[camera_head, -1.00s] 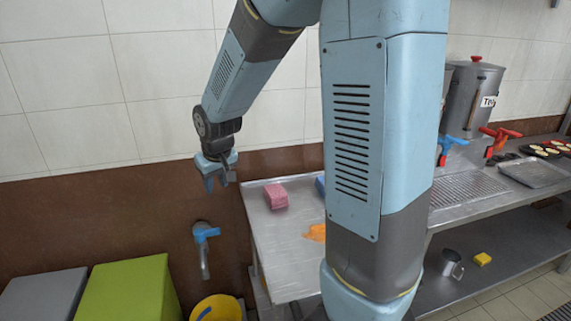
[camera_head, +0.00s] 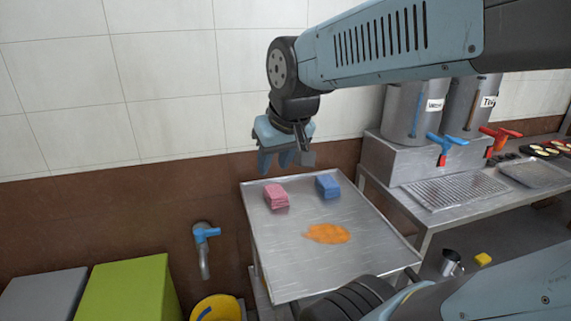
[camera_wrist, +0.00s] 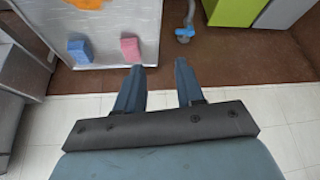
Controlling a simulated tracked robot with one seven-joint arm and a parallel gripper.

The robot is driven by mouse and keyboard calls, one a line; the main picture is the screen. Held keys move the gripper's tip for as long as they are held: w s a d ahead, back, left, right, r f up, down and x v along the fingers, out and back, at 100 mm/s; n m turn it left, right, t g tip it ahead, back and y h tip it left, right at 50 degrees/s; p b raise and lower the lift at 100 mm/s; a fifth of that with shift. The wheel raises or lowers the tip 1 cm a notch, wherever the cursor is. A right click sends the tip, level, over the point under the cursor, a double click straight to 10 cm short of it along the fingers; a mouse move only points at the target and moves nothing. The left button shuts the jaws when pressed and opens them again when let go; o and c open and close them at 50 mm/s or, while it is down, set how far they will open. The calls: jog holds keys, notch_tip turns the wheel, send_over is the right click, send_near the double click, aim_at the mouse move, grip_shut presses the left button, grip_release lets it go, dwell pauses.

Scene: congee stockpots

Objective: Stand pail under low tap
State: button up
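The yellow pail (camera_head: 228,306) is cut off by the bottom edge of the head view, with a blue bar at its left. The low tap (camera_head: 207,234) has a blue handle and a grey spout on the brown wall, above the pail in the picture. I cannot tell whether the pail stands directly under the spout. The tap also shows in the wrist view (camera_wrist: 186,30), where the pail is not seen. My gripper (camera_head: 275,170) is high, to the right of the tap. Its fingers (camera_wrist: 158,66) are apart with nothing between them.
A metal table (camera_head: 290,278) holds a pink sponge (camera_head: 276,196), a blue sponge (camera_head: 328,186) and an orange spill (camera_head: 328,234). Green (camera_head: 125,290) and grey (camera_head: 42,297) bins stand left of the pail. Stockpots (camera_head: 405,112) with taps stand on the right counter.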

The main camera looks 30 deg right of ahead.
jog(key=s, duration=0.3)
jog(key=shift+s+d+r, duration=0.15)
jog(key=shift+s+r, duration=0.2)
jog(key=shift+s, duration=0.05)
